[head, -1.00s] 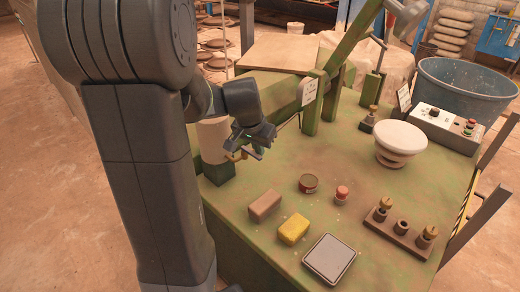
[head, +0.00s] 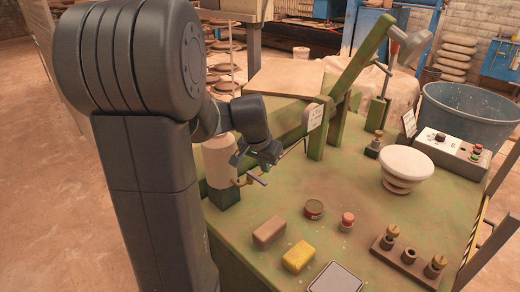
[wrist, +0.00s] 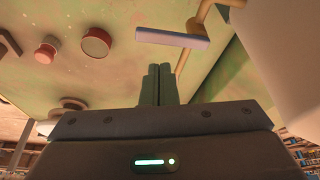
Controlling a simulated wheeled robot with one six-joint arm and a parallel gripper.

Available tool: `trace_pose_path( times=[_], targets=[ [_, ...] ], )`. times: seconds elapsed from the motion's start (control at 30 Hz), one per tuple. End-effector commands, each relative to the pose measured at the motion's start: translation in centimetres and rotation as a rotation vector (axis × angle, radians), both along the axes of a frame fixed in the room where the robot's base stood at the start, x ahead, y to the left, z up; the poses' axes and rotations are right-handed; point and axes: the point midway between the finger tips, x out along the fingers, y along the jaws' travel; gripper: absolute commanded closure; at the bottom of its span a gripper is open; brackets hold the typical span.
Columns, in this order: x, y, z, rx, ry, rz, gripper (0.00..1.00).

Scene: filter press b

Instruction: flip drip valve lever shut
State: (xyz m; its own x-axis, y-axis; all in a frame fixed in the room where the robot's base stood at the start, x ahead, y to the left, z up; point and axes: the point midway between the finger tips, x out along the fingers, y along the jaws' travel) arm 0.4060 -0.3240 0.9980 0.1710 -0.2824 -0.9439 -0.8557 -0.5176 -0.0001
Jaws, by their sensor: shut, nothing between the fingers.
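The drip valve is a thin brass pipe (head: 238,183) low on the pale cylinder (head: 217,158) at the table's left edge. Its lever (head: 257,178) is a short bar at the pipe's outer end. In the wrist view the lever (wrist: 172,38) is a lilac-topped bar lying crosswise to the brass pipe (wrist: 198,22). My gripper (head: 236,158) is just above and behind the lever in the head view. Its fingers (wrist: 158,85) are together and empty, with a gap to the lever in the wrist view. No contact shows.
A sloping green beam (head: 290,123) runs behind my gripper. Table right of the lever is clear.

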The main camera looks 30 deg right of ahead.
Motion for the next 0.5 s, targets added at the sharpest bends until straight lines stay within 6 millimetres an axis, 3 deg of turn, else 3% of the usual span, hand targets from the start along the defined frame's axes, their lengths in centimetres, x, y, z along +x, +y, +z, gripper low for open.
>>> trace_pose_path(
  times=[0.3,0.5],
  targets=[
    [-1.2,2.1,7.0,-0.003,-0.005,0.002,1.00],
    [-1.8,3.0,9.9,-0.001,-0.002,0.001,1.00]
  ],
)
